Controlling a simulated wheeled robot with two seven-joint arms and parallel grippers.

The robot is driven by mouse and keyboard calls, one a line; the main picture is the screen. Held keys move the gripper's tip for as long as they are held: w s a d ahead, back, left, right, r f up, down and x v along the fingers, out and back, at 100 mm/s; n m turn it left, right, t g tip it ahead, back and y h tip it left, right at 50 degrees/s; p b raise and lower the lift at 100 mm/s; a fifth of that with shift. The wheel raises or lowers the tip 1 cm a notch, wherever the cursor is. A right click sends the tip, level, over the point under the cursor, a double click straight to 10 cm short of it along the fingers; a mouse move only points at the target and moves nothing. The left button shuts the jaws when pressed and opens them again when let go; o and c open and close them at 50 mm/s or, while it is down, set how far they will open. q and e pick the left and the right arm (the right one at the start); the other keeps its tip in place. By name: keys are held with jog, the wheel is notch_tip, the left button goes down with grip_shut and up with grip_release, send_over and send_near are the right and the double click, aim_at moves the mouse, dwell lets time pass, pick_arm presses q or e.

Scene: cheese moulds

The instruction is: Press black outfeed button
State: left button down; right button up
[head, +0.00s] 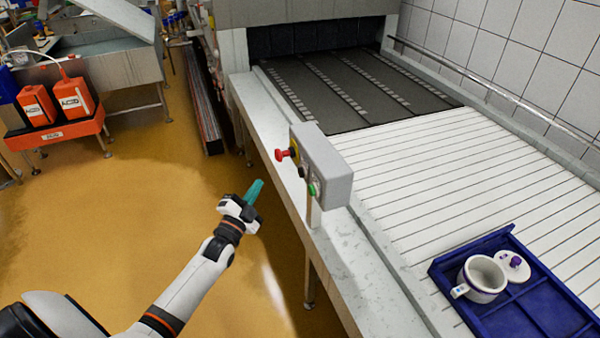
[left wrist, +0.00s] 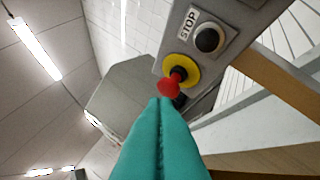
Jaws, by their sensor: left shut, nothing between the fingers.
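A grey control box (head: 325,168) stands on a post at the near side of the conveyor. In the head view its face carries a red knob (head: 282,155), a small black button (head: 301,171) and a green button (head: 314,188). In the left wrist view a black button (left wrist: 208,39) sits beside a STOP label, and the red knob (left wrist: 168,88) stands out from a yellow ring. My left gripper (head: 256,187) has teal fingers, shut and empty, left of and below the box. In the wrist view the fingertips (left wrist: 165,101) appear just below the red knob; whether they touch it is unclear.
A blue tray (head: 443,268) with a white cup (head: 482,279) and a lid (head: 513,265) rests on the white slatted conveyor (head: 430,170). A steel ledge (head: 345,250) runs along its near side. Yellow floor (head: 120,210) is open to the left.

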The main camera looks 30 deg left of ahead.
aim_at(301, 172)
pick_arm(q)
jog(key=w+d+b, duration=0.2)
jog(key=w+d, duration=0.3)
jog(key=w, duration=0.1)
jog(key=shift+w+d, duration=0.35)
jog(key=shift+w+d, duration=0.1)
dwell(2.0)
jog(key=shift+w+d, duration=0.2)
jog(key=shift+w+d+b, duration=0.3)
jog(key=shift+w+b, duration=0.1)
jog(key=shift+b, duration=0.05)
dwell(0.8)
jog(key=shift+s+a, duration=0.1)
dwell(0.3)
jog(key=shift+s+a+p, duration=0.4)
jog(key=shift+s+a, duration=0.05)
jog(key=shift+s, duration=0.15)
jog(key=shift+s+a, duration=0.1)
